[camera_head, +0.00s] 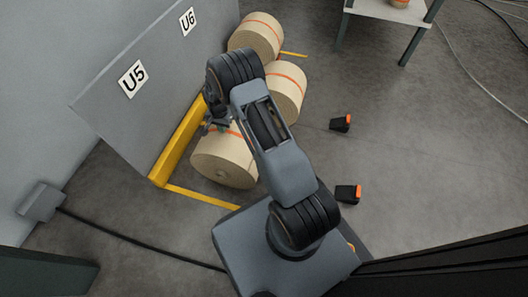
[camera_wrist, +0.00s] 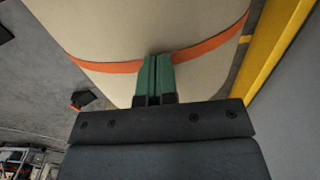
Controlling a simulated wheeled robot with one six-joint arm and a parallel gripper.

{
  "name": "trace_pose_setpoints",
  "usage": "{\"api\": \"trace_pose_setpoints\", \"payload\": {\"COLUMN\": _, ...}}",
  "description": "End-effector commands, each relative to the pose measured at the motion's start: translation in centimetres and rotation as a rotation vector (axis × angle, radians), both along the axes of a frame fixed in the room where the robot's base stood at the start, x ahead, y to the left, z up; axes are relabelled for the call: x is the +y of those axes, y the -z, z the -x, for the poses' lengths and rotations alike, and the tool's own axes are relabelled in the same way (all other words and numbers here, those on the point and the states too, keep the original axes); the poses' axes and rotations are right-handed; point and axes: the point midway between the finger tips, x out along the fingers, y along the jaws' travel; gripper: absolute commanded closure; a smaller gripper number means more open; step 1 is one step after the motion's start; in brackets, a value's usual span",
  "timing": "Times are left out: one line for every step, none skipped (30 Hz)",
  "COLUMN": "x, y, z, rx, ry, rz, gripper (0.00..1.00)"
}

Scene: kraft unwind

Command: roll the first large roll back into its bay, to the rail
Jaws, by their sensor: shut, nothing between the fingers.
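A large kraft roll (camera_head: 223,160) with an orange band lies on its side below the U5 sign, close to the yellow rail (camera_head: 176,142). I cannot tell whether they touch. My gripper (camera_head: 218,126) is at the roll's upper part, partly hidden by my arm. In the wrist view my gripper (camera_wrist: 153,78) has its green fingers shut with nothing between them. Their tips are at the orange band of the roll (camera_wrist: 125,38); contact is unclear. The yellow rail (camera_wrist: 272,45) runs to the right of the roll there.
Two more banded rolls, a middle one (camera_head: 287,90) and a far one (camera_head: 256,35), lie beyond. Yellow floor lines (camera_head: 205,197) mark the bay. Two black-and-orange blocks, one farther (camera_head: 340,123) and one nearer (camera_head: 348,193), sit on open floor at right. A grey panel (camera_head: 120,105) stands behind the rail.

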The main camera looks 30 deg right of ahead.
Motion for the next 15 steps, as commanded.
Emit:
{"api": "trace_pose_setpoints", "payload": {"x": 0.3, "y": 0.2, "z": -0.2, "rx": 0.000, "ry": -0.001, "rz": 0.000, "gripper": 1.00}}
{"api": "trace_pose_setpoints", "payload": {"x": 0.4, "y": 0.2, "z": -0.4, "rx": -0.001, "ry": -0.002, "rz": 0.000, "gripper": 1.00}}
{"api": "trace_pose_setpoints", "payload": {"x": 0.5, "y": 0.2, "z": -0.6, "rx": -0.001, "ry": -0.002, "rz": 0.000, "gripper": 1.00}}
{"api": "trace_pose_setpoints", "payload": {"x": 0.6, "y": 0.2, "z": -0.6, "rx": -0.001, "ry": -0.002, "rz": 0.000, "gripper": 1.00}}
{"api": "trace_pose_setpoints", "payload": {"x": 0.7, "y": 0.2, "z": -0.7, "rx": -0.001, "ry": -0.002, "rz": 0.000, "gripper": 1.00}}
{"api": "trace_pose_setpoints", "payload": {"x": 0.8, "y": 0.1, "z": -0.8, "rx": -0.001, "ry": -0.002, "rz": 0.000, "gripper": 1.00}}
{"api": "trace_pose_setpoints", "payload": {"x": 0.8, "y": 0.1, "z": -0.8, "rx": 0.000, "ry": -0.002, "rz": 0.000, "gripper": 1.00}}
{"api": "trace_pose_setpoints", "payload": {"x": 0.8, "y": 0.1, "z": -0.9, "rx": 0.000, "ry": -0.002, "rz": 0.000, "gripper": 1.00}}
{"api": "trace_pose_setpoints", "payload": {"x": 0.9, "y": 0.1, "z": -0.9, "rx": -0.001, "ry": -0.002, "rz": 0.001, "gripper": 1.00}}
{"api": "trace_pose_setpoints", "payload": {"x": 0.9, "y": 0.1, "z": -1.0, "rx": -0.001, "ry": -0.002, "rz": 0.000, "gripper": 1.00}}
{"api": "trace_pose_setpoints", "payload": {"x": 1.0, "y": 0.1, "z": -1.0, "rx": -0.001, "ry": -0.002, "rz": 0.000, "gripper": 1.00}}
{"api": "trace_pose_setpoints", "payload": {"x": 1.0, "y": 0.2, "z": -1.1, "rx": -0.001, "ry": -0.002, "rz": 0.000, "gripper": 1.00}}
{"api": "trace_pose_setpoints", "payload": {"x": 1.1, "y": 0.2, "z": -1.2, "rx": -0.001, "ry": -0.002, "rz": 0.000, "gripper": 1.00}}
{"api": "trace_pose_setpoints", "payload": {"x": 1.2, "y": 0.2, "z": -1.3, "rx": -0.001, "ry": -0.001, "rz": 0.000, "gripper": 1.00}}
{"api": "trace_pose_setpoints", "payload": {"x": 1.3, "y": 0.2, "z": -1.4, "rx": -0.001, "ry": -0.001, "rz": 0.000, "gripper": 1.00}}
